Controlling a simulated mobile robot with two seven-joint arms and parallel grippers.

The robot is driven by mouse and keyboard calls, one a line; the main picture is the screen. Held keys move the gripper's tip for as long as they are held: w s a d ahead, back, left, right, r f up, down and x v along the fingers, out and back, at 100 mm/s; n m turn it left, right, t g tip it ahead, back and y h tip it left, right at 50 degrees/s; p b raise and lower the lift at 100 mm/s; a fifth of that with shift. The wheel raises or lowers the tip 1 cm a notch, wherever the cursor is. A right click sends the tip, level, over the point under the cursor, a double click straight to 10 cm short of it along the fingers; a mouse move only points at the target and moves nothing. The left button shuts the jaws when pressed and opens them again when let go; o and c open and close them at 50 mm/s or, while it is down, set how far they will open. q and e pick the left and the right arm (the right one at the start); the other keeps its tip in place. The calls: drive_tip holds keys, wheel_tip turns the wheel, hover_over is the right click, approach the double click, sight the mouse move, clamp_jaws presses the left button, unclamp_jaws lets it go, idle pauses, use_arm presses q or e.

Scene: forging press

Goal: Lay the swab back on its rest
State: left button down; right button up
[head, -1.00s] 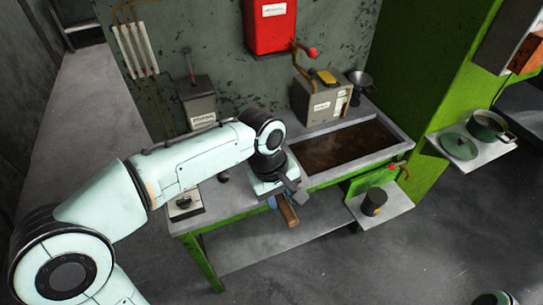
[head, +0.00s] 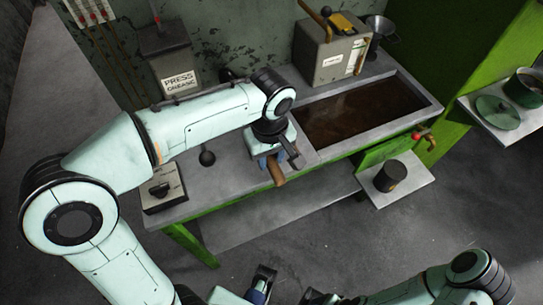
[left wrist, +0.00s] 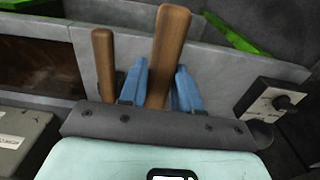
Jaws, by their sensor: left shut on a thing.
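My left gripper (head: 276,165) is over the front edge of the grey bench (head: 225,185), left of the trough. It is shut on a brown wooden handle (head: 275,172), which I take for the swab's. In the left wrist view this handle (left wrist: 167,55) stands between the blue fingers (left wrist: 158,92). A second, thinner wooden handle (left wrist: 103,60) shows beside the left finger; I cannot tell what it belongs to. The swab's head is hidden, and I cannot make out its rest. Part of my right gripper (head: 260,286) shows at the bottom edge; its jaw opening is unclear.
A trough of dark liquid (head: 365,112) fills the bench's right part. Behind are a grease box (head: 178,82) and a grey box (head: 328,55). A low shelf (head: 410,188) holds a dark cup (head: 390,176).

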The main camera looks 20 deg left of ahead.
use_arm(q)
drive_tip(key=w+a+f+b, duration=0.1)
drive_tip(key=f, duration=0.1)
drive_tip(key=w+a+f+b, duration=0.1)
drive_tip(key=w+a, duration=0.1)
drive_tip(key=shift+a+f, duration=0.25)
drive_tip(key=shift+f, duration=0.15)
drive_tip(key=shift+f+b, duration=0.4)
drive_tip(key=shift+f, duration=0.25)
drive_tip(key=shift+s, duration=0.1)
drive_tip(key=shift+f, duration=0.15)
idle(0.5)
drive_tip(key=c, duration=0.7)
unclamp_jaws()
drive_tip(key=r+p, duration=0.1)
drive_tip(key=r, duration=0.5)
drive_tip(key=r+p, duration=0.2)
drive_tip(key=r, duration=0.5)
drive_tip(key=shift+s+d+r, duration=0.1)
drive_tip(key=shift+s+r, duration=0.1)
